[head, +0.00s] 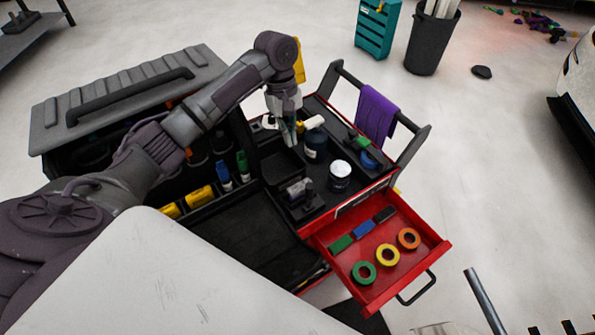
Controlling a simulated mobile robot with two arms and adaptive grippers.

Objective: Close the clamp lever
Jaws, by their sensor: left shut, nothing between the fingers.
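My left gripper (289,138) points down over the top of the tool cart (268,168), near its back left part. Its fingers are shut and look empty. I cannot pick out the clamp lever for certain. A small black device with a grey cylinder (299,189) sits on the cart top, below and right of the gripper; it may be the clamp, but its lever position is too small to tell. The gripper and wrist hide part of the cart top behind them. My right gripper is not in view.
A dark bottle (316,147) stands close right of the gripper, with a white-lidded jar (340,177) beyond. A red drawer (405,268) is open with tape rolls. A purple cloth (377,112) hangs on the cart rail. A black toolbox (125,88) is at left.

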